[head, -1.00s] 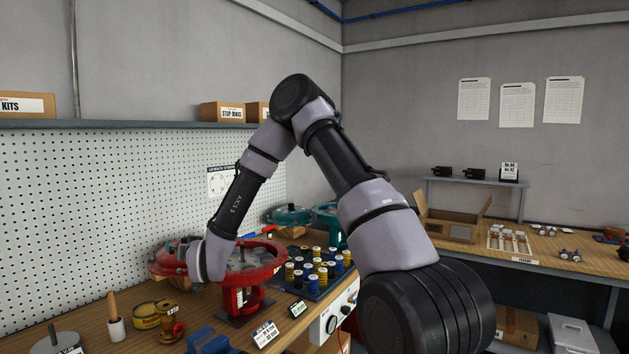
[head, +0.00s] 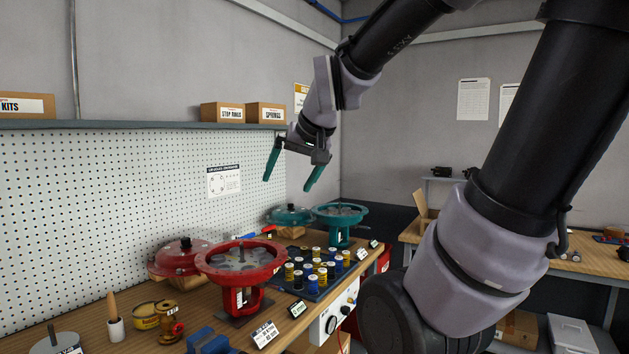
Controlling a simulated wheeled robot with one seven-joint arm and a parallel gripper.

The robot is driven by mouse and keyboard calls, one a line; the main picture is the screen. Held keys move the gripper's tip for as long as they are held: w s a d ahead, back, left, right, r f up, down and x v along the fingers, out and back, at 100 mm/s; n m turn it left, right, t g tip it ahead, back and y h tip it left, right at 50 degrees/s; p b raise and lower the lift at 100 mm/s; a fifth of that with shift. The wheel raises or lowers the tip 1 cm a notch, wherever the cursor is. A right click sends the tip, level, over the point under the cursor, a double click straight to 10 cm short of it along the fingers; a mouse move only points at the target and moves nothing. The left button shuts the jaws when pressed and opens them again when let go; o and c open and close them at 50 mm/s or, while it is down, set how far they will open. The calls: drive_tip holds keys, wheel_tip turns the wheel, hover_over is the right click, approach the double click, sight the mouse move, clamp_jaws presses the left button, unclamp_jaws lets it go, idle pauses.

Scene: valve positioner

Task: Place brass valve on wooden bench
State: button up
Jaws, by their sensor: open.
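My gripper (head: 293,171) is raised high over the back of the wooden bench (head: 190,299). Its two teal fingers point down, spread apart, with nothing between them. A small brass-coloured piece with a tag (head: 168,317) stands on the bench at the front left, far below and left of my gripper. It may be the brass valve, but it is too small to be sure. A red round-flanged body (head: 240,261) stands on the bench, below and left of my gripper. A teal flanged body (head: 340,219) stands at the bench's far end, below and right of my gripper.
A dark tray of several blue and yellow spools (head: 317,270) lies right of the red body. A red cover (head: 173,257), a yellow tin (head: 145,316) and a brush in a white cup (head: 115,325) stand nearby. A shelf with boxes (head: 222,113) runs along the wall. A second bench (head: 560,257) stands right.

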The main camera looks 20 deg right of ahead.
drive_tip(key=s+d+m+g, duration=0.1)
drive_tip(key=s+d, duration=0.1)
drive_tip(key=s, duration=0.6)
drive_tip(key=shift+s+r, duration=0.15)
drive_tip(key=shift+s, duration=0.05)
idle(0.8)
